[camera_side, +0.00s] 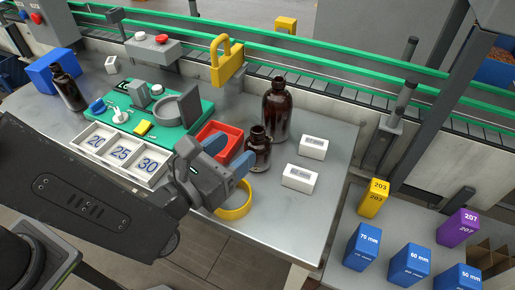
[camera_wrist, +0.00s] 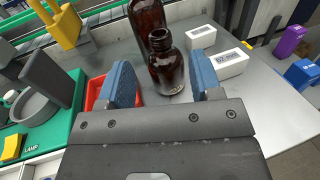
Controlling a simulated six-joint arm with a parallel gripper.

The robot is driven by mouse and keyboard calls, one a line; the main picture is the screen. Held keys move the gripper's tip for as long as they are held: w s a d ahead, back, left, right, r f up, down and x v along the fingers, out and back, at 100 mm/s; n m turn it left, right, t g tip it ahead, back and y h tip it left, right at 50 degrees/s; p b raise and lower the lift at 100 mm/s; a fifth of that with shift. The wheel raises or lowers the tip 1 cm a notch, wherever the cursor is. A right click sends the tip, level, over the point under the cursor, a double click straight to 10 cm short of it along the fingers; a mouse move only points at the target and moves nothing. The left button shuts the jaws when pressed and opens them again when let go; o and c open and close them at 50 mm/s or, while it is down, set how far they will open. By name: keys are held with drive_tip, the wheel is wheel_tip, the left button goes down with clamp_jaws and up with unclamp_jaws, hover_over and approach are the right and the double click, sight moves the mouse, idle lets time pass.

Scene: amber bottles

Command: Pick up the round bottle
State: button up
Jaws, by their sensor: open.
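A short amber bottle with round shoulders (camera_side: 258,152) stands upright on the grey table; it is also in the wrist view (camera_wrist: 167,70). A taller amber bottle (camera_side: 277,112) stands just behind it, partly cut off in the wrist view (camera_wrist: 147,18). A third amber bottle (camera_side: 69,91) stands at the far left by a blue block. My gripper (camera_side: 230,158) is open and empty, its blue pads facing the short bottle. In the wrist view (camera_wrist: 160,75) the short bottle shows in the gap between the fingers, seemingly just beyond the tips.
A red tray (camera_side: 232,133) lies close left of the short bottle. A yellow ring (camera_side: 236,212) lies below my gripper. Two white boxes (camera_side: 313,147) (camera_side: 299,179) stand to the right. A green board (camera_side: 190,136) with fixtures and a yellow padlock (camera_side: 227,66) are left and behind.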

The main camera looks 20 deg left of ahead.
sight(253, 135)
drive_tip(key=x, duration=0.7)
drive_tip(key=shift+w, duration=0.2)
drive_tip(key=shift+c, duration=0.3)
clamp_jaws()
